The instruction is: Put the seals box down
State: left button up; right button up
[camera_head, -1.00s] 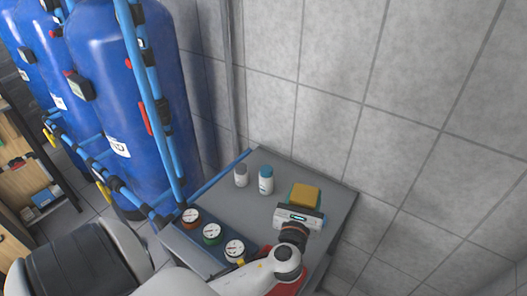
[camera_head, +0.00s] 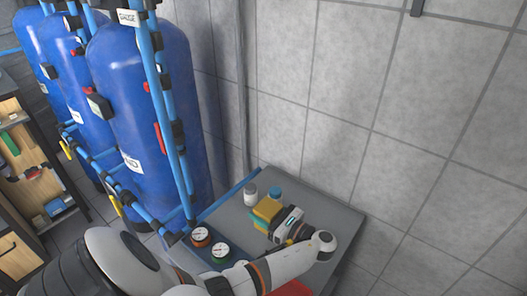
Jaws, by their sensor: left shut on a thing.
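The seals box, a small yellow box (camera_head: 267,210) with a teal-green side, is at the back left part of the grey tabletop (camera_head: 327,215). My left gripper (camera_head: 275,222) is shut on it, reaching in from the right side of the box. The gripper body and wrist hide part of the box's near right side. I cannot tell whether the box's underside touches the tabletop. My right gripper is not in view.
A white bottle (camera_head: 250,194) and a blue-capped bottle (camera_head: 275,193) stand close behind the box. A red item (camera_head: 293,288) shows at the front. Blue tanks (camera_head: 150,110) stand left; the tabletop's right side is clear.

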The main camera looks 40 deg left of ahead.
pick_arm(q)
jog(key=shift+f+b, duration=0.45)
jog(key=shift+f, duration=2.75)
jog(key=o, duration=1.1)
jog(key=shift+c, duration=0.2)
jog(key=shift+r, duration=0.1)
jog(key=d+b, duration=0.1)
jog(key=d, duration=0.3)
jog(key=w+d, duration=0.1)
jog(key=d, duration=0.3)
jog(key=d+b, duration=0.1)
jog(key=d, duration=0.3)
jog(key=shift+w+b, duration=0.15)
jog(key=shift+b, duration=0.15)
